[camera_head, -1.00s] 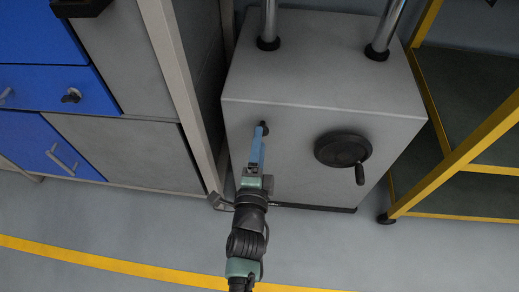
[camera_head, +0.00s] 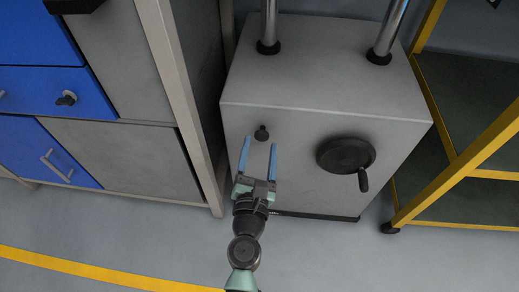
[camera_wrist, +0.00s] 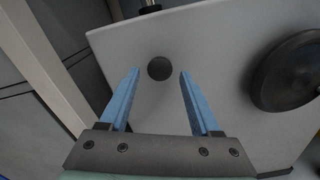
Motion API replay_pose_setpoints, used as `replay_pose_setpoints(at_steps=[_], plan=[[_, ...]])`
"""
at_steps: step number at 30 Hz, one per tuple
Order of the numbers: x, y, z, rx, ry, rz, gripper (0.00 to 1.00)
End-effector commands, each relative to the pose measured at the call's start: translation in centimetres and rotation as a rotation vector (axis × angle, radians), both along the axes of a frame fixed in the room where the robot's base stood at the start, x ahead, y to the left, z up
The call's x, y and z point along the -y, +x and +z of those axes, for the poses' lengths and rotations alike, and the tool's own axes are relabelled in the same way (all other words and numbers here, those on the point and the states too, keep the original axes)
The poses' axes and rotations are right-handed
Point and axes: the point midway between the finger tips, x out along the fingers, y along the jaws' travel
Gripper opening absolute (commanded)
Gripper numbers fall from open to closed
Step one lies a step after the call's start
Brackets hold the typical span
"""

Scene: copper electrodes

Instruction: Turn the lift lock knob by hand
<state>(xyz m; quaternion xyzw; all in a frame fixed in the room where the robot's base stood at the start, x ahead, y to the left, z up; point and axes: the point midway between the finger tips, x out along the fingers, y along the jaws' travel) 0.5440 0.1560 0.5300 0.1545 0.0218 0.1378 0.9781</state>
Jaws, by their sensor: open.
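The lift lock knob is a small dark round knob (camera_head: 261,133) on the upper left of the front face of a grey box-shaped lift base (camera_head: 300,200). In the wrist view the knob (camera_wrist: 160,68) lies ahead, between the lines of the two fingers and a little beyond their tips. My gripper (camera_head: 260,141) is open, with two blue fingers spread on either side of the knob's position. In the wrist view my gripper (camera_wrist: 159,71) holds nothing. I see no contact between fingers and knob.
A black handwheel (camera_head: 345,156) with a crank handle sits right of the knob. Two chrome columns (camera_head: 269,25) rise from the box top. A grey cabinet post (camera_head: 180,110) and blue drawers (camera_head: 40,92) stand left. A yellow-framed shelf (camera_head: 470,160) stands right.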

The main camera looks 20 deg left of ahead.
Motion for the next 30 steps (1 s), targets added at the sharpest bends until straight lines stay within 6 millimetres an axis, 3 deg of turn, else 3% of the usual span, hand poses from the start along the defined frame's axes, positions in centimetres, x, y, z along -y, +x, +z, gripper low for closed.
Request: replay_pose_setpoints(at_steps=[3, 7, 17, 30], plan=[[0.0, 0.0, 0.0, -0.064, 0.221, -0.001, 0.64], [0.0, 0.0, 0.0, -0.101, 0.353, 0.000, 0.64], [0.0, 0.1, 0.0, -0.102, 0.358, 0.001, 0.64], [-0.6, 1.9, 0.0, -0.102, 0.356, 0.001, 0.64]])
